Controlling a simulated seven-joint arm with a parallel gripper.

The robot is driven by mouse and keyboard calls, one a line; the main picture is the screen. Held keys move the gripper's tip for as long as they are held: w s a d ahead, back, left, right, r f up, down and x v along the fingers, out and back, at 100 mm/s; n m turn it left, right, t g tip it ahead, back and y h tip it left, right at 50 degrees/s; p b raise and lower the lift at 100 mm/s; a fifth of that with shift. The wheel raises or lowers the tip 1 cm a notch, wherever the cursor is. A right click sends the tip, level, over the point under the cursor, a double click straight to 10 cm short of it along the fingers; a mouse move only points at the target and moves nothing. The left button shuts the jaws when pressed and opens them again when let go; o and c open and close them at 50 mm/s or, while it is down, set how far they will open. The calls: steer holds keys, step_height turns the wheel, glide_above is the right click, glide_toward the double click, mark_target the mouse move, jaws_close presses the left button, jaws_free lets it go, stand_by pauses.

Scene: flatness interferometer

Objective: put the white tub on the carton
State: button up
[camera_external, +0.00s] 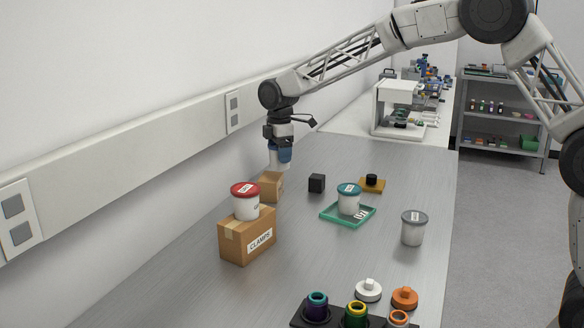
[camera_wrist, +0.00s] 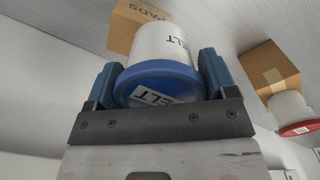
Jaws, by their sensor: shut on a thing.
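My gripper (camera_external: 281,157) is shut on a white tub with a blue lid, clearly seen in the wrist view (camera_wrist: 163,42); its label is only partly readable, ending in "ELT". The fingers (camera_wrist: 160,75) grip it on both sides near the lid. A small brown carton marked "PADS" (camera_wrist: 136,28) appears just behind the tub in the wrist view. In the external view this small carton (camera_external: 270,187) sits directly below my gripper, near the wall. I cannot tell whether the tub touches it.
A larger carton marked "CLAMPS" (camera_external: 248,240) carries a red-lidded tub (camera_external: 245,203). A teal-lidded tub (camera_external: 348,202) stands on a green tray (camera_external: 328,215). Jars and loose lids are in front.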

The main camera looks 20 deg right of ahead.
steer(key=shift+w+a+f, duration=0.1)
steer(key=shift+w+a, duration=0.2)
steer(key=shift+w, duration=0.3)
steer(key=shift+w+a+f, duration=0.1)
steer(key=shift+w+a, duration=0.25)
steer(key=shift+w, duration=0.25)
steer(key=shift+w+a, duration=0.3)
steer(key=shift+w, duration=0.3)
steer(key=shift+f, duration=1.75)
steer(key=shift+f, duration=0.1)
steer(key=o, duration=0.9)
steer(key=shift+c, duration=0.2)
step_height(320, 180, up, 12)
steer(key=shift+d, duration=0.1)
